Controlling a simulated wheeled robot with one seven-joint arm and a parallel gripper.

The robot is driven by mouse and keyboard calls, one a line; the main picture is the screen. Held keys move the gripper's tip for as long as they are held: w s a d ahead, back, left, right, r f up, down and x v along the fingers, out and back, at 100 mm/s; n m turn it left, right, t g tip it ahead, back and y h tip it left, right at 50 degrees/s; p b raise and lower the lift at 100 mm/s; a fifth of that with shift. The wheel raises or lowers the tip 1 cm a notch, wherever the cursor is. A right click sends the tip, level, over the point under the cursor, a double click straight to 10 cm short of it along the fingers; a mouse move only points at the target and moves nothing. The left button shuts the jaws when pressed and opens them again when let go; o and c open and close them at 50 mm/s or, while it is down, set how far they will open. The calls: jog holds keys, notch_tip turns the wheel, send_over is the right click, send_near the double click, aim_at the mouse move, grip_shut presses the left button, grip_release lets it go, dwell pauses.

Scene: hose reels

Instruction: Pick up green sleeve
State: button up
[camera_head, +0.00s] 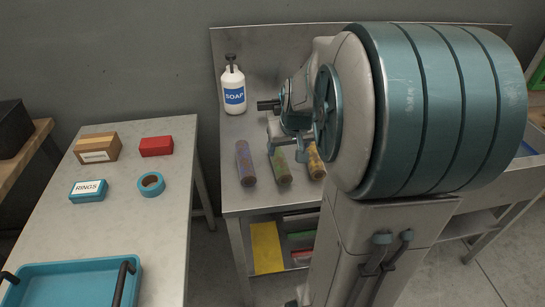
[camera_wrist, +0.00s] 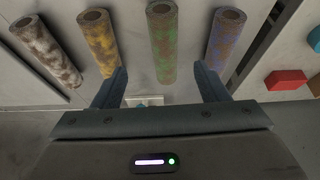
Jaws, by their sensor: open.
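The green sleeve (camera_head: 280,166) is a mottled green and brown tube on the metal bench, between a purple sleeve (camera_head: 245,163) and a yellow-brown sleeve (camera_head: 315,161). In the wrist view the green sleeve (camera_wrist: 163,48) shows its round open end, with its lower part between my two fingers. My gripper (camera_wrist: 159,72) is open and empty, one fingertip on either side of the green sleeve in the picture. I cannot tell how far above or short of it the fingers are. In the wrist view the yellow-brown sleeve is left of it and the purple one right.
A brown and white sleeve (camera_wrist: 45,50) lies at the far left in the wrist view. A soap bottle (camera_head: 233,88) stands behind the sleeves. A side table (camera_head: 130,230) holds a red box (camera_head: 156,146), a rings box, a tape roll and a blue tray (camera_head: 75,285).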

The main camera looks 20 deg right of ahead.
aim_at(281, 163)
jog(key=x, duration=0.5)
jog(key=shift+w+f, duration=0.1)
jog(key=shift+a+x, duration=0.15)
jog(key=shift+x, duration=1.15)
jog(key=shift+a+x, duration=0.2)
jog(key=shift+x, duration=1.1)
jog(key=shift+w, duration=0.1)
jog(key=c, duration=1.1)
